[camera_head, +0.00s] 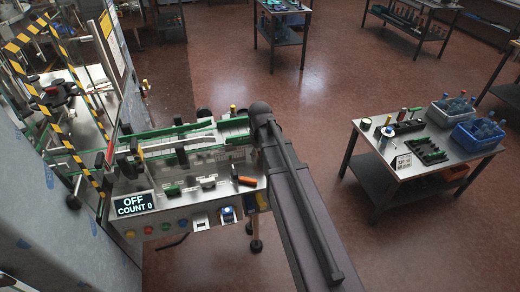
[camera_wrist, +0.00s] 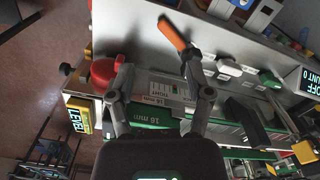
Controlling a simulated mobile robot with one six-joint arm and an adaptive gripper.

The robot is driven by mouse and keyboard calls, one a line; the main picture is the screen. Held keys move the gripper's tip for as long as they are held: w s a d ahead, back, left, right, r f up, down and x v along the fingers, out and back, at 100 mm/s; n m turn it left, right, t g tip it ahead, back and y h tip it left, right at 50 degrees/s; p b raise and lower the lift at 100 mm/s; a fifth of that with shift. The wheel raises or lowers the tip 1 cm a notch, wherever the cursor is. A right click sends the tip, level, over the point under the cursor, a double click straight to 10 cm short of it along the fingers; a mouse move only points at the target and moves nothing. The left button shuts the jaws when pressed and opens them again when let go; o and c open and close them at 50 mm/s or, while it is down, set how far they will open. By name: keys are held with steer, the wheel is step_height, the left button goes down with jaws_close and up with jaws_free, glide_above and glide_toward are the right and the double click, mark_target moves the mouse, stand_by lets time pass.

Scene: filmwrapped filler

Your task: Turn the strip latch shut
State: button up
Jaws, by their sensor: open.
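An orange handle (camera_wrist: 171,33) lies slanted on the machine's pale top in the wrist view, and I take it to be the strip latch. It also shows in the head view (camera_head: 244,180), near the right end of the machine's front. My gripper (camera_wrist: 157,62) is open, its two fingers spread apart over the machine. The right fingertip appears close to the handle's lower end; I cannot tell whether they touch. Nothing is seen between the fingers except a printed label plate (camera_wrist: 168,88). In the head view my arm hides the gripper.
A red knob (camera_wrist: 103,73) and a yellow level sign (camera_wrist: 80,115) stand left of my fingers. The machine's panel (camera_head: 135,204) reads OFF, COUNT 0. A side table (camera_head: 385,160) with blue crates stands right, with open floor between.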

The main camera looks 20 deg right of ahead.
steer(key=s+a+f+m+b, duration=0.2)
steer(key=s+f+m+b, duration=0.2)
steer(key=s+f+b, duration=0.5)
steer(key=s+f, duration=0.1)
steer(key=s, duration=0.2)
steer(key=shift+a+f+b, duration=0.15)
steer(key=shift+b, duration=0.2)
stand_by(1.4)
